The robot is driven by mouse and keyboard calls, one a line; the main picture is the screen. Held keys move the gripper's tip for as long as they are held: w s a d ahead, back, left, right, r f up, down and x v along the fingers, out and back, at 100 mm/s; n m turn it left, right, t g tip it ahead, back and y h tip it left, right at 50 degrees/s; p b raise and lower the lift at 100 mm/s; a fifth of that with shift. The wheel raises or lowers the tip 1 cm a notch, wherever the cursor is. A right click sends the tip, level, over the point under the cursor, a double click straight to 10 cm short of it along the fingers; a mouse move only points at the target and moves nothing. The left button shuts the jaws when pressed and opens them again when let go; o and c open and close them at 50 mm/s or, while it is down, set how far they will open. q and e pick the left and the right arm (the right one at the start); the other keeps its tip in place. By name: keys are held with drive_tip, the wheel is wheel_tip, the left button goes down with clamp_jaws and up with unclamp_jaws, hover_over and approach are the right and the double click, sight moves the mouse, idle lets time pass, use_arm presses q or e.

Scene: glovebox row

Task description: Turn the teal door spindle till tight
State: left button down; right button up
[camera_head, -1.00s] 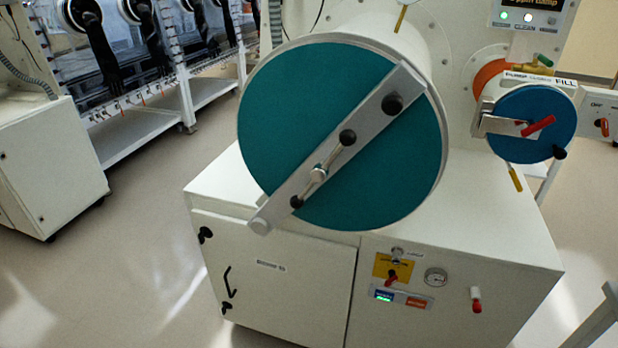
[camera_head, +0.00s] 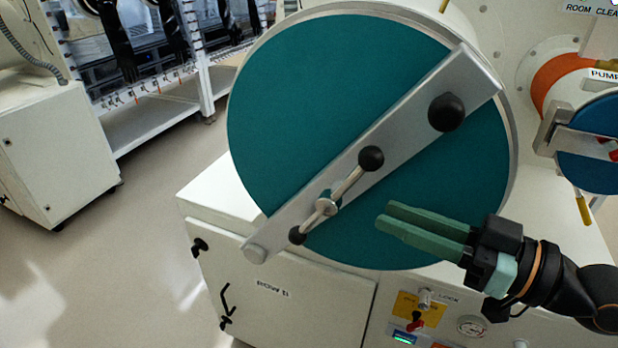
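The large round teal door (camera_head: 300,110) fills the middle of the head view. A grey metal bar (camera_head: 408,122) crosses it diagonally, from lower left to upper right. At the bar's middle is the spindle (camera_head: 327,203), a metal hub with a slanted cross handle ending in black balls, one upper right (camera_head: 370,158) and one lower left (camera_head: 297,235). My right gripper (camera_head: 383,217) comes in from the right, in front of the door's lower right. Its two green fingers point left toward the spindle, with a narrow gap between them and nothing held. It appears apart from the handle. My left gripper is out of view.
A larger black knob (camera_head: 446,112) sits on the bar's upper right. A smaller blue door (camera_head: 590,150) with its own bar is at the right edge. The white cabinet (camera_head: 290,300) stands below. Open floor (camera_head: 120,250) lies to the left.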

sight(315, 213)
drive_tip(key=p+x, duration=0.5)
drive_tip(key=x, duration=0.6)
drive_tip(key=shift+s+a+r, duration=0.1)
drive_tip(key=shift+r, duration=0.1)
drive_tip(key=shift+w+a+f, duration=0.1)
drive_tip(key=shift+w+a, duration=0.2)
drive_tip(key=shift+a, duration=0.25)
clamp_jaws()
idle(0.8)
